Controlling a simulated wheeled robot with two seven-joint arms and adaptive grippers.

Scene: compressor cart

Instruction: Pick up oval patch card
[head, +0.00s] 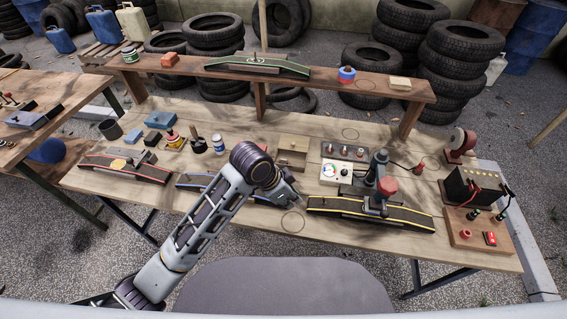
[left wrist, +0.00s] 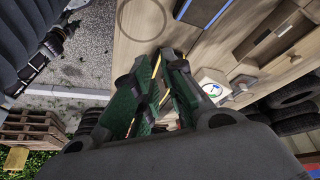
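A yellow-orange oval piece (head: 118,163), which looks like the oval patch card, lies on the red-edged dark strip (head: 148,173) at the left of the bench. I cannot confirm its type at this size. My left gripper (head: 291,197) is over the front middle of the bench, well to the right of that oval. In the left wrist view its green-padded fingers (left wrist: 160,85) stand a little apart, with the yellow-edged strip partly showing behind them. I see no card between them. The oval does not show in the left wrist view.
A blue-edged strip (head: 190,183) is partly behind my arm. A wooden box (head: 292,151) and gauge box (head: 336,173) stand behind. A raised shelf (head: 330,82) spans the back.

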